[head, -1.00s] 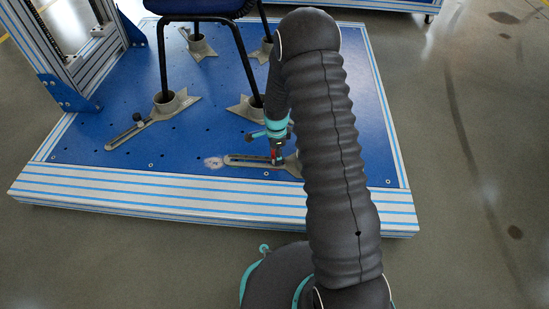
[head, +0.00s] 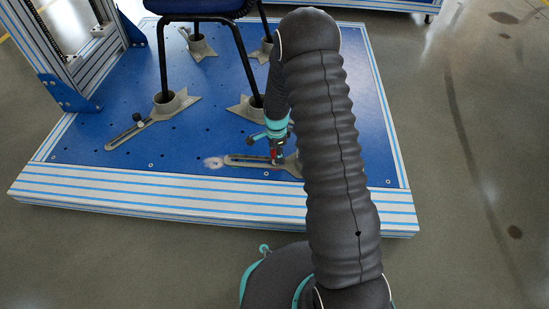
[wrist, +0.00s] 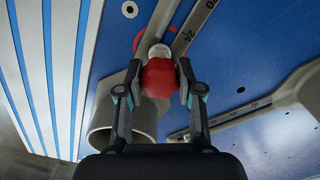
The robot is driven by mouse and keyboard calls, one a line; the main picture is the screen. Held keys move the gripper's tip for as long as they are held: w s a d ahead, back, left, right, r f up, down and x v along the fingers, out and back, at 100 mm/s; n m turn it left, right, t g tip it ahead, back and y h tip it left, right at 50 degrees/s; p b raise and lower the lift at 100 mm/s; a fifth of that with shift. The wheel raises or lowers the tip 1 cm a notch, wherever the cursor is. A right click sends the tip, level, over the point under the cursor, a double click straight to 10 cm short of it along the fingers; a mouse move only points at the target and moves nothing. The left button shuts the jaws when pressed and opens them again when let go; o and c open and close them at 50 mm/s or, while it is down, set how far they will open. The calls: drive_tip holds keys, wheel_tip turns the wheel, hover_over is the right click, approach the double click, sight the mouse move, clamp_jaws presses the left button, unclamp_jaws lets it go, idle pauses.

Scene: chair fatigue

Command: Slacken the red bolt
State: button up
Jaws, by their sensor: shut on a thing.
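The red bolt (wrist: 159,77) has a rounded red head and sits at the slotted grey clamp arm (wrist: 200,22) in the wrist view. My gripper (wrist: 160,85) is shut on the red head, one finger on each side. In the head view my gripper (head: 277,152) points down at the slotted clamp arm (head: 240,160) near the front of the blue platform, and a little red shows between the fingers. My arm hides part of the clamp to the right.
The blue platform (head: 130,175) has a striped front edge. Black chair legs (head: 163,60) stand in grey cup clamps (head: 175,103). Another slotted clamp with a black knob (head: 137,117) lies to the left. A metal frame (head: 62,60) rises at the back left.

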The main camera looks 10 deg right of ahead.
drive_tip(key=shift+n, duration=0.5)
drive_tip(key=shift+n, duration=0.7)
drive_tip(key=o, duration=0.7)
wheel_tip(320, 180, up, 12)
drive_tip(key=shift+r, duration=0.1)
